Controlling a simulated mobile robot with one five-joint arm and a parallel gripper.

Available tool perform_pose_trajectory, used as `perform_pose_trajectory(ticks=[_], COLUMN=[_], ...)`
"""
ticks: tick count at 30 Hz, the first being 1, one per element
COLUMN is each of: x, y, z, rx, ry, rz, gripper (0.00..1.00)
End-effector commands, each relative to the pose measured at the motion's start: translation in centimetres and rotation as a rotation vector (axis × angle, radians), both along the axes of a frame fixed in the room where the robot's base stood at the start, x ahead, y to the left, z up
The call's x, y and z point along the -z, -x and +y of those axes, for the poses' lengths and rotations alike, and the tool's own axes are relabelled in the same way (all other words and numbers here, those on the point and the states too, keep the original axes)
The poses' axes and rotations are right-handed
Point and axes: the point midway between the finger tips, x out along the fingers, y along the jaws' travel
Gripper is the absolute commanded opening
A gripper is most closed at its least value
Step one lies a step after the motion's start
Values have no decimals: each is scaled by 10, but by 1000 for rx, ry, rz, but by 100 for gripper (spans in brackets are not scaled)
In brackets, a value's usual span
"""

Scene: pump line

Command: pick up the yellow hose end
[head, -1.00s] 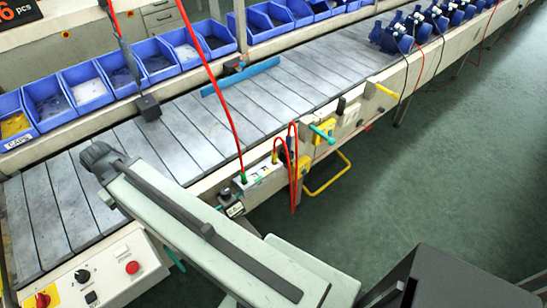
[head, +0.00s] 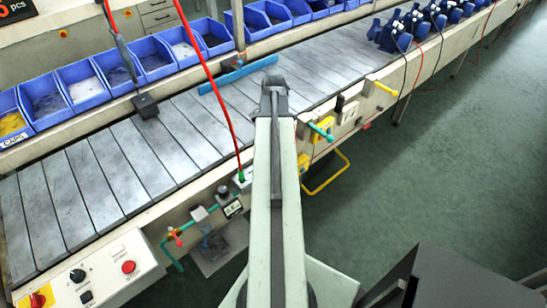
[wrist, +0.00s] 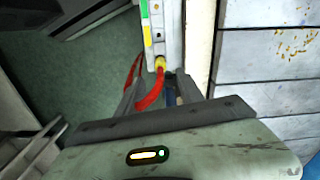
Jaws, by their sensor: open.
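The yellow hose end (wrist: 160,63) shows in the wrist view at the edge of a white block (wrist: 160,25), with its red hose (wrist: 151,96) curving away below it. My gripper (wrist: 158,82) is open, with one finger on each side of the hose and nothing clamped. A blue hose end (wrist: 171,88) lies close to the right finger. In the head view my arm covers the yellow hose end, and my fingertips cannot be made out there.
The slatted conveyor (head: 75,190) runs behind, with blue bins (head: 88,90) beyond it. Yellow-handled (head: 386,88) and green-handled (head: 322,132) fittings and a yellow bracket (head: 326,175) stick out on the right.

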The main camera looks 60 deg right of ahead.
Motion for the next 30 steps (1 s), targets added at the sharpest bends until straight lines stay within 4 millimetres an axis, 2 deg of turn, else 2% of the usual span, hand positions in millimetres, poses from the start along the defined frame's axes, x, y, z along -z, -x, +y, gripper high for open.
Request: perform_pose_trajectory(ticks=[1, 3, 7, 10, 18, 26, 30], x=[14, 22, 21, 29, 73, 71, 71], y=[0, 0, 0, 0, -1, -1, -1], z=[0, 0, 1, 1, 4, 4, 4], rx=[-1, -1, -2, -2, -2, -2, -2], ry=[0, 0, 0, 0, 0, 0, 0], rz=[0, 0, 0, 0, 0, 0, 0], gripper=[44, 44, 44, 44, 44, 44, 5])
